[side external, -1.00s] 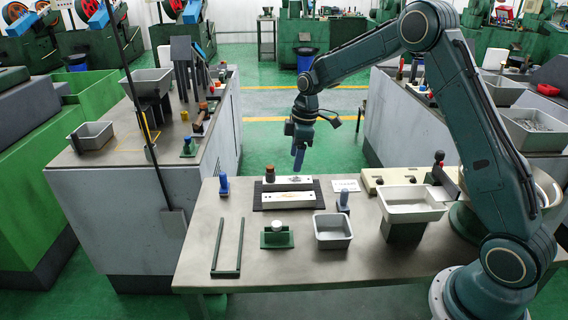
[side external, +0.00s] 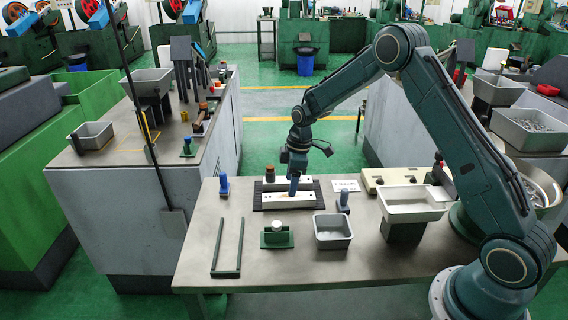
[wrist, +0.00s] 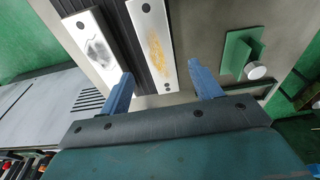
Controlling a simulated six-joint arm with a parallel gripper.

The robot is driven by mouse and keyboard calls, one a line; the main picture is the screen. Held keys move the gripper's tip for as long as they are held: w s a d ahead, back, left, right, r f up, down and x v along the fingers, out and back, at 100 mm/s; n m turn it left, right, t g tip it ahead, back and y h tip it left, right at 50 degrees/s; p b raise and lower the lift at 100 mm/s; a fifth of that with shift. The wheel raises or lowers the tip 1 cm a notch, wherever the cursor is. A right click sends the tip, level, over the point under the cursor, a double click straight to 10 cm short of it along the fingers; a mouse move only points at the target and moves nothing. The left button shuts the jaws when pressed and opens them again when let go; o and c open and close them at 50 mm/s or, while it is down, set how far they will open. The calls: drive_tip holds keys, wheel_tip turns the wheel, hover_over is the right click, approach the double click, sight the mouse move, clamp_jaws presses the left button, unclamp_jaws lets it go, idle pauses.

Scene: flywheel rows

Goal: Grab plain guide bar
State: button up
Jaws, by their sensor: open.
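Two white guide bars lie side by side on a black ribbed mat (side external: 258,198). In the wrist view the left bar (wrist: 84,30) carries a dark grey smudge and the right bar (wrist: 150,25) a gold-brown patterned mark. Neither looks fully plain. In the side view these are the rear bar (side external: 307,184) and the front bar (side external: 273,198). My gripper (wrist: 162,72) is open, with its blue fingers on either side of the gold-marked bar as seen from the wrist. From the side, my gripper (side external: 294,190) points down over the bars' middle. Contact cannot be told.
A green block with a white knob (side external: 277,236) stands in front. A brown-topped peg (side external: 269,173) stands behind the mat, and a dark U-shaped frame (side external: 228,273) lies front left.

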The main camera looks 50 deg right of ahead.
drive_tip(key=shift+w+a+f, duration=0.1)
drive_tip(key=shift+f, duration=1.15)
drive_tip(key=shift+w+a+f, duration=0.1)
drive_tip(key=shift+f, duration=1.15)
drive_tip(key=shift+c, duration=0.4)
clamp_jaws()
drive_tip(key=shift+r, duration=0.2)
wheel_tip(320, 180, up, 20)
drive_tip(key=shift+f, duration=0.15)
